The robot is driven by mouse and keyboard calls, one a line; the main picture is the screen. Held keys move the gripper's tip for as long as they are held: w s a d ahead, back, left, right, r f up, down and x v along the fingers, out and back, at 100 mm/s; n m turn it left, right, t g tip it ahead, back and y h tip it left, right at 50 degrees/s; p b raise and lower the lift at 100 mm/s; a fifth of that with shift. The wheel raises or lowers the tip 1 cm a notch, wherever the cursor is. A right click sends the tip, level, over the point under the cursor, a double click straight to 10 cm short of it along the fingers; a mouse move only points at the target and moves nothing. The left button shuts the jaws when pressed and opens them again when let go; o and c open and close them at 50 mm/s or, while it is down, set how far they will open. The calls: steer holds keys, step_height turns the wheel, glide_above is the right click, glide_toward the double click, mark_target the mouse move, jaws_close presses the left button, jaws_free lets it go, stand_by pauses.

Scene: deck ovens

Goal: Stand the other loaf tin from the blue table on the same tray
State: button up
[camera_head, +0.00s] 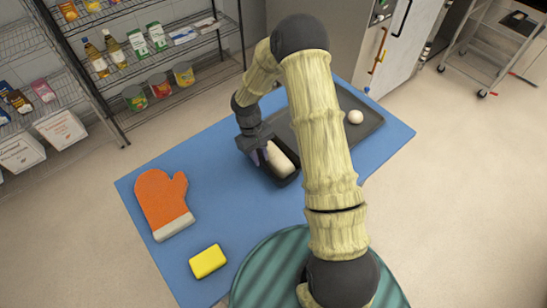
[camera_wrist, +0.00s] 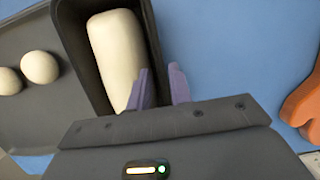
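A dark loaf tin (camera_head: 293,179) with a long pale dough in it is at the middle of the blue table (camera_head: 222,219). It fills the upper middle of the wrist view (camera_wrist: 153,35). My gripper (camera_head: 262,155) is low at the tin's left side. In the wrist view my gripper (camera_wrist: 160,88) has its two purple fingers apart, one on the dough side of the tin's wall and one over blue table. The wall passes between them. The dark tray (camera_wrist: 25,110) lies beside the tin; whether the tin overlaps it is unclear. My arm hides much of the tray.
Dough balls (camera_wrist: 40,66) lie on the tray; one (camera_head: 355,117) shows right of my arm. An orange oven mitt (camera_head: 163,200) and a yellow sponge (camera_head: 208,261) lie on the table's left part. Stocked wire shelves (camera_head: 160,55) stand behind. Blue table between mitt and tin is clear.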

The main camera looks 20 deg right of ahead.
steer(key=shift+x, duration=1.05)
jaws_close()
